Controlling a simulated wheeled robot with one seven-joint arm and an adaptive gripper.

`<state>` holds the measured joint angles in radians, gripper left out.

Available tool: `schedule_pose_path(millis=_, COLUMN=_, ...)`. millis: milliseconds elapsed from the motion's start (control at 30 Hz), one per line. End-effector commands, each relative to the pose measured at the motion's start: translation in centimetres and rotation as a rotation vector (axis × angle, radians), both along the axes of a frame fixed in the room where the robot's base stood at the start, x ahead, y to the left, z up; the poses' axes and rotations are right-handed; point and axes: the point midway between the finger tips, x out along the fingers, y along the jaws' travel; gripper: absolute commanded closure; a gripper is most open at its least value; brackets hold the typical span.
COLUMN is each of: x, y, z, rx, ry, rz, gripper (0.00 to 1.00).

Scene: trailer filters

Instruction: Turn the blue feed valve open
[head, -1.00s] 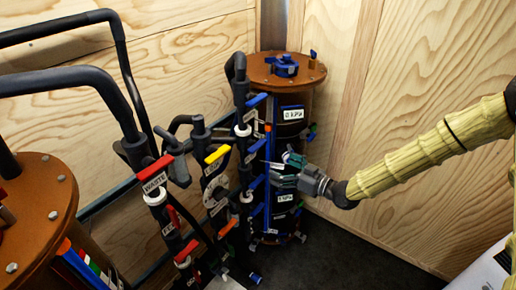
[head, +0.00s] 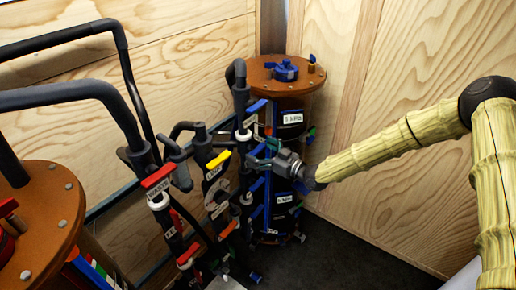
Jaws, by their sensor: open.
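Several blue valve handles line the dark pipe beside the far filter; one (head: 257,105) is near the top, another (head: 257,146) lies just above my gripper. Another blue handle (head: 256,185) is just below it. I cannot read which is marked feed. My gripper (head: 256,161) reaches in from the right, its fingers open and pointing left at the pipe, in front of the filter. It partly hides the handles and pipe behind it. Whether a finger touches a handle cannot be told.
The far filter (head: 292,88) has a rusty-brown lid with a blue knob (head: 286,71). Left of it stand pipes with a red handle (head: 158,177) labelled waste and a yellow handle (head: 218,160). A second brown-lidded filter (head: 40,215) is at left. Dark floor (head: 340,255) is clear at right.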

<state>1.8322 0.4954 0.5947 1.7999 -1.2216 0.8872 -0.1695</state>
Motion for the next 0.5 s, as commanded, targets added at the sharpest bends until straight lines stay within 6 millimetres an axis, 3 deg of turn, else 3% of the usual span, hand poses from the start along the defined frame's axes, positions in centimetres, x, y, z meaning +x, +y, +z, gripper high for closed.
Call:
schedule_pose_path(millis=400, x=0.38, y=0.54, z=-0.05, rx=-0.001, ry=0.001, rz=0.0, gripper=0.0)
schedule_pose_path(millis=500, x=0.37, y=0.53, z=-0.04, rx=-0.001, ry=0.001, rz=0.0, gripper=0.18)
